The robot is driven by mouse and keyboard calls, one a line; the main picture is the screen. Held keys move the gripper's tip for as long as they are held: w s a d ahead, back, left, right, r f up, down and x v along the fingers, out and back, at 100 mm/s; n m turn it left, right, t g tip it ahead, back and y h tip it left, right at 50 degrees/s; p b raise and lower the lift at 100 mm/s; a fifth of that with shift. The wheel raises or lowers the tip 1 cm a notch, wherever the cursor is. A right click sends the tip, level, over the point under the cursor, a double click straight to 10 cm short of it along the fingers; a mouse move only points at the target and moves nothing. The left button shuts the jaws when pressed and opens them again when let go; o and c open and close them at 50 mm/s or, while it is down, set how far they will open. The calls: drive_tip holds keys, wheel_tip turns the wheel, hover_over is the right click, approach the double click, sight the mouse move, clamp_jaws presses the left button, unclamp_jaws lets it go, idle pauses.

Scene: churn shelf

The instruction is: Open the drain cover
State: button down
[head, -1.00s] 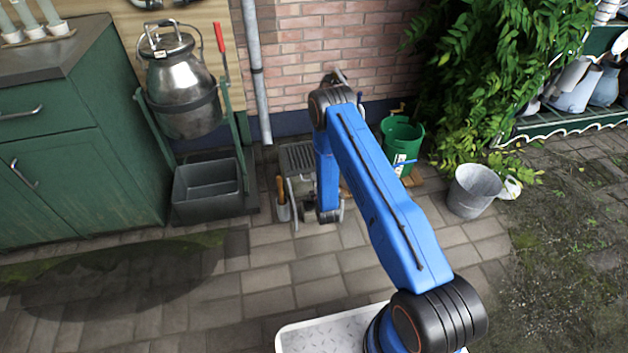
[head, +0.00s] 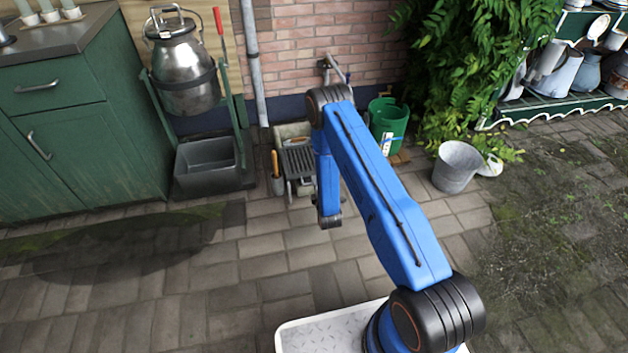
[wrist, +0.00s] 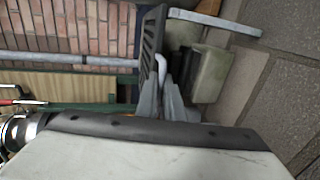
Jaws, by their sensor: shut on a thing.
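The drain cover, a dark slotted grate (head: 299,160), lies low by the brick wall in the head view. A pale stone part of the drain basin (head: 291,131) shows behind it. In the wrist view the grate (wrist: 153,45) is seen at a steep slant beside the pale stone basin (wrist: 212,72), apart from it at the visible edge. My gripper (wrist: 165,95) is shut at a light rod-like handle on the cover; the exact contact is partly hidden. In the head view my arm hides the gripper.
A tap (head: 330,68) is on the wall above. A green bucket (head: 388,124) and a zinc bucket (head: 457,167) stand to the right. Open paving lies in front.

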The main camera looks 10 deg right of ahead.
drive_tip(key=shift+s, duration=0.15)
drive_tip(key=c, duration=1.9)
unclamp_jaws()
drive_tip(key=shift+s, duration=0.1)
drive_tip(key=v, duration=1.7)
drive_tip(key=shift+r, duration=0.1)
